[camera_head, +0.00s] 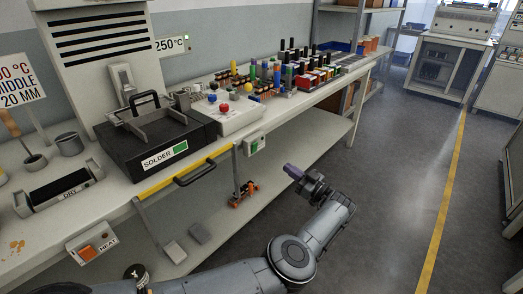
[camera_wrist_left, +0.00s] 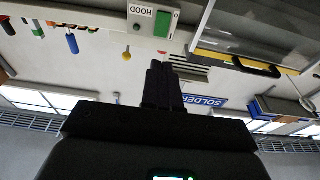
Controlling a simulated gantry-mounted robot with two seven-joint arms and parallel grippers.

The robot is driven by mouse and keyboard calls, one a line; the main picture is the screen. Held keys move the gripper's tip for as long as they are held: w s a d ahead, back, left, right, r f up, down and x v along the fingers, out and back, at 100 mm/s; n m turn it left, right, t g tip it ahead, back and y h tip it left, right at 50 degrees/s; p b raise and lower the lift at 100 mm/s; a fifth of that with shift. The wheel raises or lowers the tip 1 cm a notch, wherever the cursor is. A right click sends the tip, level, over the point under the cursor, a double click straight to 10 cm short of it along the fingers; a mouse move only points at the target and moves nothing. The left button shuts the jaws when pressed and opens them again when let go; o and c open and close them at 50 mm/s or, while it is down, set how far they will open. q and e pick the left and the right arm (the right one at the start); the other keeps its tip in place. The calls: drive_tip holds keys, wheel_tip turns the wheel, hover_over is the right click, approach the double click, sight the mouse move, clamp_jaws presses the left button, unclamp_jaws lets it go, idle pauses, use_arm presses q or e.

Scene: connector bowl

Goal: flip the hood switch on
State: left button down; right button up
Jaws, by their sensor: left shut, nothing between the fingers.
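The hood switch (camera_head: 255,145) is a small pale box with a green part, mounted under the front edge of the bench. In the left wrist view it shows upside down with its HOOD label and green rocker (camera_wrist_left: 162,23), beyond my fingertips. Whether the rocker is on or off is too small to tell. My left gripper (camera_head: 289,171) is shut and empty, in front of the bench, to the right of and a little below the switch, apart from it. Its closed dark fingers show in the left wrist view (camera_wrist_left: 158,66). My right gripper is not in view.
A heat switch box (camera_head: 92,243) is on the bench front at left. Several coloured connectors (camera_head: 275,75) stand on the bench. A lower shelf (camera_head: 310,140) runs beneath. The floor at right is open.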

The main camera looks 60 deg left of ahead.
use_arm(q)
drive_tip(key=b, duration=0.2)
approach(256, 145)
drive_tip(key=x, duration=0.4)
drive_tip(key=shift+s+a, duration=0.2)
drive_tip(key=shift+a, duration=0.15)
drive_tip(key=shift+b+x, duration=0.3)
drive_tip(key=shift+x, duration=0.7)
drive_tip(key=shift+r, duration=0.15)
